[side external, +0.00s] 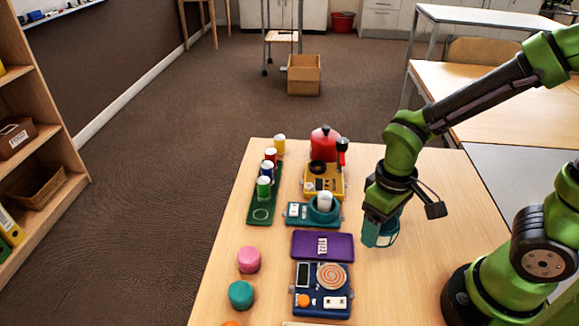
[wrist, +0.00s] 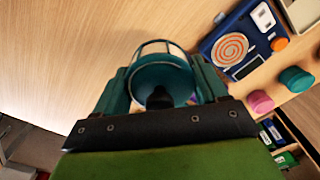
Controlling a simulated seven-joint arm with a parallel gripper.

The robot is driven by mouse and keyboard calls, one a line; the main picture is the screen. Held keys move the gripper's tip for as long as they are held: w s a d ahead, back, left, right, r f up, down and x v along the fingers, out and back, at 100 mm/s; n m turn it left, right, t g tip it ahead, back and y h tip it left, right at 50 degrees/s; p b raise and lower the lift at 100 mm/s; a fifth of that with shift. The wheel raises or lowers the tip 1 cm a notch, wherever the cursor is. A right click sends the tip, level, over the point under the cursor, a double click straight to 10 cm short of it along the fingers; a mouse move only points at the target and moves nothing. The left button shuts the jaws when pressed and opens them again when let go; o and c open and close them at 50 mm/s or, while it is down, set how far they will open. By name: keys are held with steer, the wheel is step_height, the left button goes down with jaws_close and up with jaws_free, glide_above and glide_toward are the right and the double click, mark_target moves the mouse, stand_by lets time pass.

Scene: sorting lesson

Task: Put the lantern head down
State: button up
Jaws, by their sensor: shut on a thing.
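The lantern head (side external: 385,236) is a teal, cage-like piece with pale sides. My gripper (side external: 379,222) is shut on it, pointing down over the right part of the wooden table. I cannot tell whether its lower end touches the wood. In the wrist view the lantern head (wrist: 160,75) shows as a teal cone with a pale, framed far side, between the fingers of my gripper (wrist: 163,85). A teal base (side external: 297,213) with a white, bulb-like piece (side external: 325,201) stands to the left of my gripper. The fingertips are partly hidden.
The table (side external: 225,280) has bare wood around my gripper. Left of it lie a purple box (side external: 322,246), a blue panel with a spiral (side external: 309,275) and a yellow device (side external: 323,183) by a red kettle-like thing (side external: 325,143). Pink (side external: 249,260) and teal (side external: 241,295) knobs and a green rack (side external: 262,211) stand further left.

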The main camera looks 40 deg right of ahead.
steer(key=w+a+f+m, duration=0.1)
steer(key=a+m, duration=0.1)
steer(key=w+a+f+m, duration=0.1)
steer(key=w+a+m, duration=0.1)
steer(key=a, duration=0.1)
steer(key=w+a+f+m, duration=0.1)
steer(key=a+m, duration=0.1)
steer(key=m, duration=0.1)
steer(key=shift+w+a, duration=0.4)
steer(key=m, duration=0.1)
steer(key=w+m, duration=0.1)
steer(key=shift+w+a+r+m, duration=0.1)
steer(key=shift+w+a+m, duration=0.05)
steer(key=shift+a+m, duration=0.15)
glide_above(258, 239)
steer(key=shift+w+f, duration=0.1)
steer(key=shift+f, duration=2.4)
steer(key=shift+f, duration=0.1)
steer(key=o, duration=1.1)
steer(key=shift+c, duration=0.2)
